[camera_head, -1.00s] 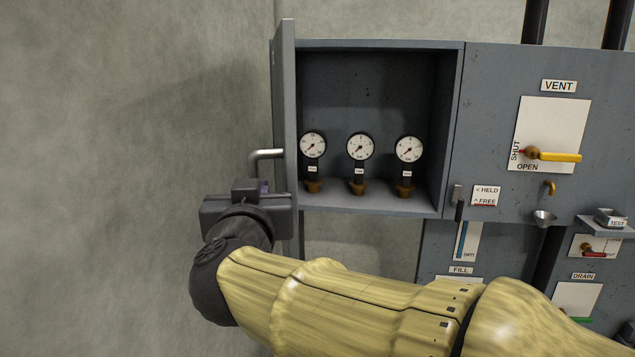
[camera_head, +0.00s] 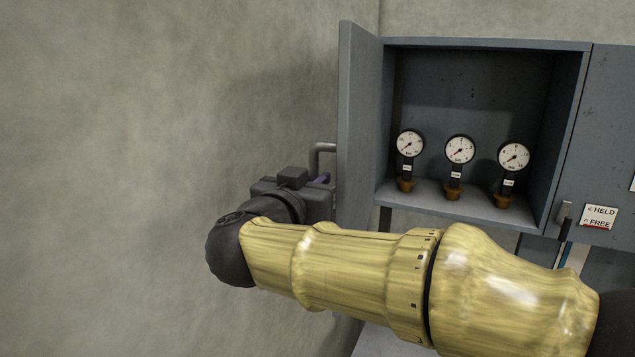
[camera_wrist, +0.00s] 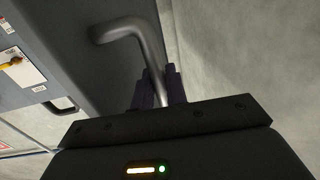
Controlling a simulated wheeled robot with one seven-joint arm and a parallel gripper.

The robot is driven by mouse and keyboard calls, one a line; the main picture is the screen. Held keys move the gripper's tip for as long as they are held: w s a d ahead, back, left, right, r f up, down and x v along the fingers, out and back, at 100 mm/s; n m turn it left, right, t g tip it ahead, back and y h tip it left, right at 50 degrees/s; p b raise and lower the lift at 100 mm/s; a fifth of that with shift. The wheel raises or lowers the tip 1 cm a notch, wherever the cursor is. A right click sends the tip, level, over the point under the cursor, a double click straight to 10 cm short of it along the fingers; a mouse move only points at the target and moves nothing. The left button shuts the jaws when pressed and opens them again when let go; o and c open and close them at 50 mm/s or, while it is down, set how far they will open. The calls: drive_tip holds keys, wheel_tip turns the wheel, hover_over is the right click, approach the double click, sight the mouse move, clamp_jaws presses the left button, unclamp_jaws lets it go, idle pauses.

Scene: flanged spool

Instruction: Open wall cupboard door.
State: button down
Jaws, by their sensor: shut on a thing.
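The wall cupboard (camera_head: 480,120) stands open, with its grey door (camera_head: 358,130) swung out on the left side. A bent metal handle (camera_head: 318,155) sticks out from the door's outer face. My gripper (camera_head: 322,180) is at the lower part of the handle. In the wrist view the handle (camera_wrist: 150,50) runs down between my gripper's purple-grey fingers (camera_wrist: 160,88), which are shut on it. The door's outer face (camera_wrist: 75,40) fills the left of that view. The finger tips are partly hidden by my wrist in the head view.
Three dial gauges on brass fittings, one of them the middle gauge (camera_head: 459,150), stand inside the cupboard. A small catch lever (camera_head: 563,218) beside a HELD/FREE label (camera_head: 599,217) is at the right. The concrete wall (camera_head: 150,120) lies left of the door.

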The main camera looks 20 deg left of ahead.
drive_tip(key=shift+d+r, duration=0.1)
drive_tip(key=c, duration=1.5)
unclamp_jaws()
drive_tip(key=shift+w, duration=0.1)
drive_tip(key=shift+w+d, duration=0.1)
drive_tip(key=shift+w, duration=0.1)
drive_tip(key=shift+s, duration=0.55)
drive_tip(key=s+b, duration=0.7)
drive_tip(key=s, duration=0.9)
drive_tip(key=shift+s+d+b, duration=0.15)
drive_tip(key=shift+d+b, duration=0.25)
drive_tip(key=shift+d, duration=0.05)
